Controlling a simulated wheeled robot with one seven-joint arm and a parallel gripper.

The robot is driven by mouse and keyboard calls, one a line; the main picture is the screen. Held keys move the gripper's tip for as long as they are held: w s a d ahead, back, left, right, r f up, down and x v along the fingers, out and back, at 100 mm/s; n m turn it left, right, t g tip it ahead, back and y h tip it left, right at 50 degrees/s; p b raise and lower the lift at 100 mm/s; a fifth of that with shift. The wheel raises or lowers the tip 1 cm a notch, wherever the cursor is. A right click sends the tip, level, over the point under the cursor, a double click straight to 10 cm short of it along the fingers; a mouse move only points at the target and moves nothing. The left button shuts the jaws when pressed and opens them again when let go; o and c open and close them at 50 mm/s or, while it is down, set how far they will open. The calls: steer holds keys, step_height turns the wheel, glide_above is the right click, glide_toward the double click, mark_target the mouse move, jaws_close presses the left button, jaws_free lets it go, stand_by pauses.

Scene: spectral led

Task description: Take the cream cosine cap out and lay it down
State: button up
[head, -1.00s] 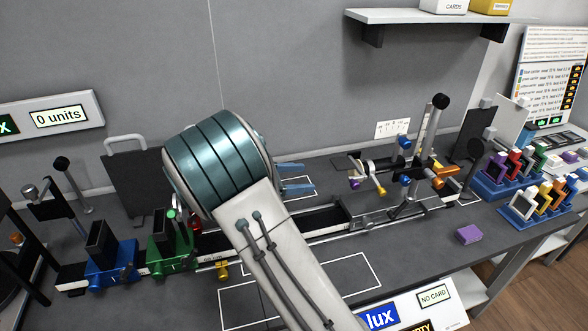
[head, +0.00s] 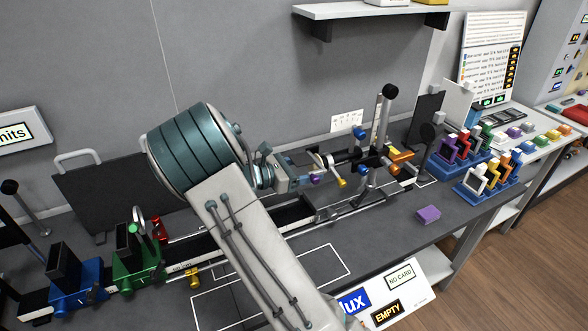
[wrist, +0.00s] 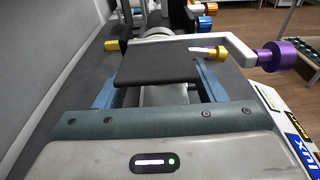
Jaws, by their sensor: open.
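I cannot surely pick out the cream cosine cap. A pale round edge (wrist: 158,32) shows in the wrist view behind a dark flat plate (wrist: 150,66), and I cannot tell whether it is the cap. My gripper (wrist: 157,82) is open, with its blue fingers apart on either side of the view below the plate. I see nothing gripped. In the head view my gripper (head: 298,172) is at the left of a holder with purple and yellow knobs (head: 328,172) on the rail, partly hidden by my arm.
A pale bar with a purple knob (wrist: 277,55) crosses just beyond the plate at right. A post with a black knob (head: 389,92) stands behind the holder. A purple block (head: 428,214) lies on the bench. Racks of coloured frames (head: 488,182) stand at right. An outlined bench area (head: 315,262) is clear.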

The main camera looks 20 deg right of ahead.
mark_target(311, 169)
steer(key=shift+d, duration=0.2)
steer(key=shift+c, duration=0.3)
steer(key=c, duration=1.1)
steer(key=shift+a, duration=0.1)
steer(key=shift+a+p, duration=0.6)
steer(key=shift+a, duration=0.85)
steer(key=shift+s+a+p, duration=0.1)
steer(key=shift+a+p, duration=0.2)
steer(key=shift+a, duration=0.4)
